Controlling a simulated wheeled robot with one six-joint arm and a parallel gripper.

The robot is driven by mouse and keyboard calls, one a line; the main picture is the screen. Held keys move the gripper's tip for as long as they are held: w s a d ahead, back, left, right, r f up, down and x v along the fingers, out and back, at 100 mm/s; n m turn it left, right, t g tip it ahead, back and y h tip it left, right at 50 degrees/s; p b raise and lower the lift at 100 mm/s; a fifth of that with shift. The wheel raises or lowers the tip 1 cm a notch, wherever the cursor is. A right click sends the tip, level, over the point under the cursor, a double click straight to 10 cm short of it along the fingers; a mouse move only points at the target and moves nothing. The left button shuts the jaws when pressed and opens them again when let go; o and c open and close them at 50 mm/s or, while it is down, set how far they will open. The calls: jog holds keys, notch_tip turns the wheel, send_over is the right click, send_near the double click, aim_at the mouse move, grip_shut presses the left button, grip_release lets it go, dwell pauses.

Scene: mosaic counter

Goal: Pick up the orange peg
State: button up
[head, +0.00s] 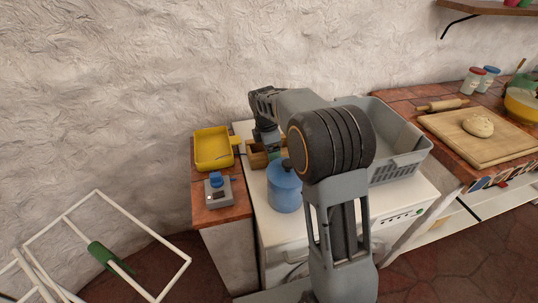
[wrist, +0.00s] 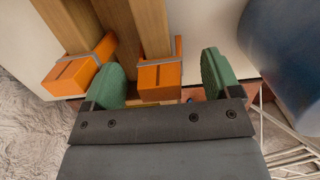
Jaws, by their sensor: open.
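In the wrist view two long wooden pieces with orange ends lie side by side. One orange end (wrist: 160,82) is between the green pads of my open gripper (wrist: 161,68), with gaps to either side in the picture. The other orange end (wrist: 72,74) is outside the left pad. Each has a grey band, and I cannot tell whether they are joined as one peg. In the head view the small brown wooden thing (head: 257,157) shows beside my gripper (head: 266,142), which is partly hidden by my arm.
A blue canister (head: 284,190) stands close by; its side also fills the wrist view's upper right (wrist: 288,40). A yellow tray (head: 198,150) and a grey device with a blue top (head: 219,194) are to the left. A grey crate (head: 400,170) stands right, behind my arm.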

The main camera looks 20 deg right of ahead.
jog(key=shift+d+f, duration=0.1)
jog(key=shift+f, duration=0.3)
jog(key=shift+c, duration=0.5)
jog(key=c, duration=1)
jog(key=shift+r, duration=0.1)
